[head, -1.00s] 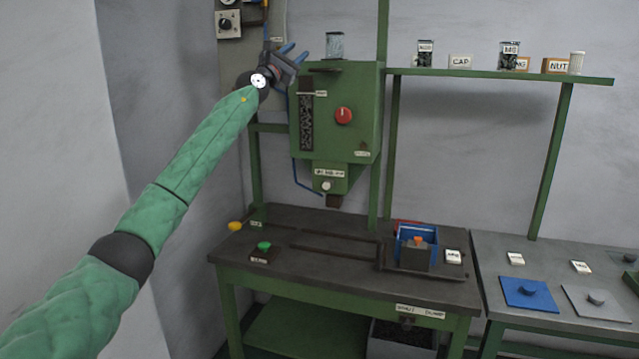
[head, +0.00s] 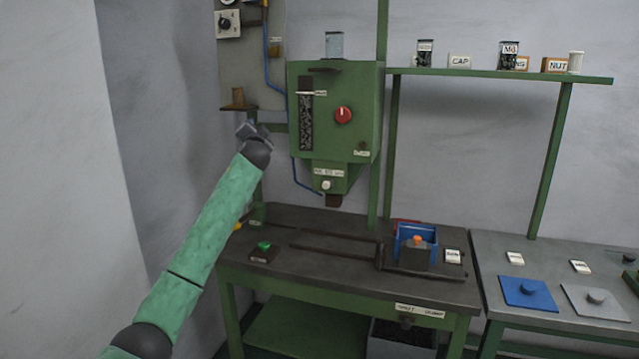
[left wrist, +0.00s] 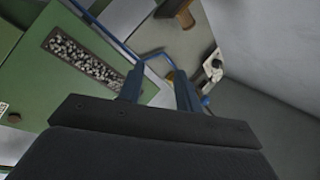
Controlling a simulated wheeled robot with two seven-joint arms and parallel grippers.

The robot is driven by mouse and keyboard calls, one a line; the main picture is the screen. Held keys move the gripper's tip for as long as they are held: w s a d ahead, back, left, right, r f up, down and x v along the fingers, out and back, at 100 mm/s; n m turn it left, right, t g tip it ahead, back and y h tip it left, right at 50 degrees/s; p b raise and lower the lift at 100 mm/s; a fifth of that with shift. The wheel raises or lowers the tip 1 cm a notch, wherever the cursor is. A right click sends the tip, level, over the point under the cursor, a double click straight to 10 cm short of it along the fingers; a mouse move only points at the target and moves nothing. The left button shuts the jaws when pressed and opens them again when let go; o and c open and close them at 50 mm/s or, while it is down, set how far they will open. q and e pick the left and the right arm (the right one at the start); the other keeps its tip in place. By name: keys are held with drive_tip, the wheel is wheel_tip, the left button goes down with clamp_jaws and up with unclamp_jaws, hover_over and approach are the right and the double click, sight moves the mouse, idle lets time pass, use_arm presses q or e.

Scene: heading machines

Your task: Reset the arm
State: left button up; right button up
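My left arm comes in from the lower left of the head view in a green sleeve. My left gripper (head: 254,132) is in front of the wall panel (head: 250,65), just left of the green machine (head: 338,110), and looks apart from both. In the left wrist view its two blue fingers (left wrist: 160,92) stand apart, with nothing between them but background. The left gripper is open and empty. My right gripper is in neither view.
The green workbench (head: 330,284) below bears a blue bin (head: 404,229) and a green button (head: 264,246). A shelf (head: 480,73) with jars and labels is at right, above a grey table (head: 500,240). The air in front of the machine is clear.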

use_arm(q)
drive_tip(key=s+d+f+n+g+h, duration=0.15)
drive_tip(key=s+f+g, duration=0.35)
drive_tip(key=f, duration=2.1)
drive_tip(key=s+a+f+n+g+h, duration=0.1)
drive_tip(key=s+f+n+g, duration=0.4)
drive_tip(key=f, duration=2)
drive_tip(key=s+f+m+g, duration=0.1)
drive_tip(key=s+f+g, duration=0.1)
drive_tip(key=s+f, duration=2.4)
drive_tip(key=s+f+g, duration=0.2)
drive_tip(key=s+f, duration=0.7)
drive_tip(key=s, duration=0.6)
drive_tip(key=s+f+g, duration=0.2)
drive_tip(key=s+f, duration=0.7)
drive_tip(key=s, duration=0.7)
drive_tip(key=s+f+g, duration=0.2)
drive_tip(key=s+f, duration=0.8)
drive_tip(key=s, duration=0.5)
drive_tip(key=shift+s+d+g+h, duration=0.25)
drive_tip(key=shift+s+g+h, duration=0.05)
drive_tip(key=shift+h, duration=0.15)
drive_tip(key=shift+n, duration=0.25)
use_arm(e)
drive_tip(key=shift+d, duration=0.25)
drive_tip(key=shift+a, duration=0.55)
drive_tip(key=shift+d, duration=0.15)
